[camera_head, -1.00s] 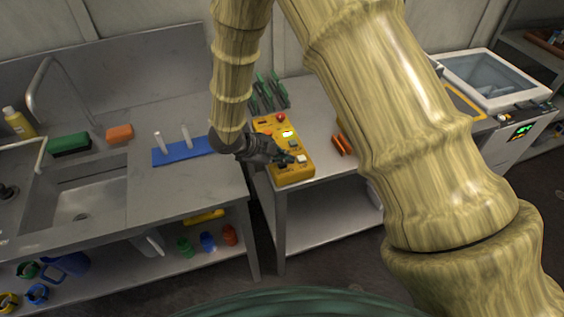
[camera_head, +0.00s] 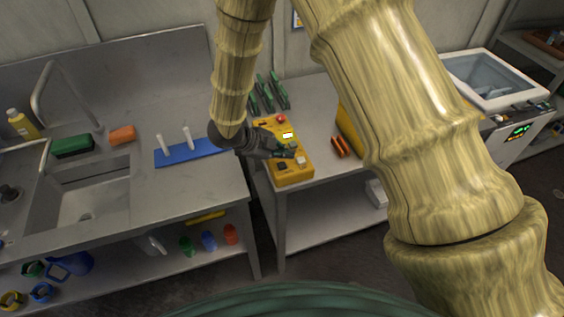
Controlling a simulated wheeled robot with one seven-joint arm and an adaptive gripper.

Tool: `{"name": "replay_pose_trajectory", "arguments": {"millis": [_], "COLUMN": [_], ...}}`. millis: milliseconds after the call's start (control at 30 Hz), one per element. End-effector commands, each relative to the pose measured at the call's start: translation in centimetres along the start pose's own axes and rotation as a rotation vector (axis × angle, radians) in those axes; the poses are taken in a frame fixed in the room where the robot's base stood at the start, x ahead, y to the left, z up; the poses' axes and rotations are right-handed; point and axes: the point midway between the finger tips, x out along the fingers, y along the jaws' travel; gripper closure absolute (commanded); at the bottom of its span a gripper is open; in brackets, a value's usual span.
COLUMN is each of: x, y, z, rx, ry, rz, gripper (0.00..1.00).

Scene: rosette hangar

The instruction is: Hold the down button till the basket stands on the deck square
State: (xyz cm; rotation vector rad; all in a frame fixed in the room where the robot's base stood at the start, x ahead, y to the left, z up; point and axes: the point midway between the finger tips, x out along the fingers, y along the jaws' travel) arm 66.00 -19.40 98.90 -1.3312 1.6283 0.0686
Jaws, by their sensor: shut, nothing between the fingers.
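A yellow control box (camera_head: 294,174) lies on the grey metal table in the middle of the view. It has a red button (camera_head: 281,118), a lit screen (camera_head: 288,135), a dark button (camera_head: 282,166) and a pale button (camera_head: 301,161). I cannot read which one is the down button. My gripper (camera_head: 291,153) is shut and empty, with its fingertips over the box beside the pale button. I cannot tell whether they touch it. The basket and the deck square cannot be made out in this view.
Left of the box is a sink counter with a blue pegged board (camera_head: 180,156), a green block (camera_head: 72,145) and an orange block (camera_head: 122,135). Green tools (camera_head: 270,92) stand behind the box, an orange item (camera_head: 339,147) to its right. A white machine (camera_head: 500,85) stands far right.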

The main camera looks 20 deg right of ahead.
Motion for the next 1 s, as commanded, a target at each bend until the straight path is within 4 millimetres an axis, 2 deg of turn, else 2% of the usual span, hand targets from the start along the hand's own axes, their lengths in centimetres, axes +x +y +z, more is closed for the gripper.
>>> {"name": "replay_pose_trajectory", "arguments": {"millis": [400,1000], "x": [-2.2,-2.2], "y": [-1.7,-1.6], "z": [-1.7,-1.6], "rx": [0.000,0.000], "ry": [0.001,0.001], "rz": [-0.001,-0.001], "gripper": [1.00,1.00]}}
